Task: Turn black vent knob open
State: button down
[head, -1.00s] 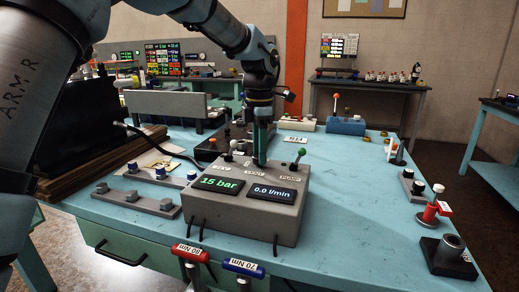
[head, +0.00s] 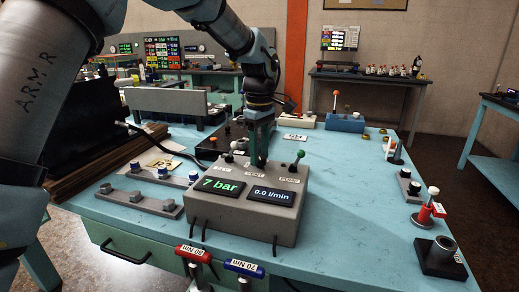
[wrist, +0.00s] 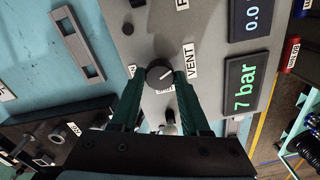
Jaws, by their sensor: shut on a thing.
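The black vent knob (wrist: 159,74) is a round knob with a white pointer line, on the grey control box (head: 240,222) beside the VENT label (wrist: 189,60). My gripper (wrist: 158,82) is shut on the knob, with a green finger on either side of it. In the head view my gripper (head: 258,160) points down onto the back of the box top and hides the knob. The pressure display (head: 219,187) reads 7 bar. The flow display (head: 271,195) reads 0.0 l/min.
A rail with blue knobs (head: 160,172) lies behind left. Red (head: 192,252) and blue (head: 244,267) handles stick up at the front edge.

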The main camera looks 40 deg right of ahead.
aim_at(259, 157)
jog(key=m+p, duration=0.1)
jog(key=m, duration=0.4)
dwell(0.6)
jog(key=shift+c, duration=1.9)
grip_release()
jog(key=shift+r, duration=0.1)
notch_tip(259, 157, up, 11)
jog(key=b, duration=0.2)
jog(key=shift+f, duration=0.2)
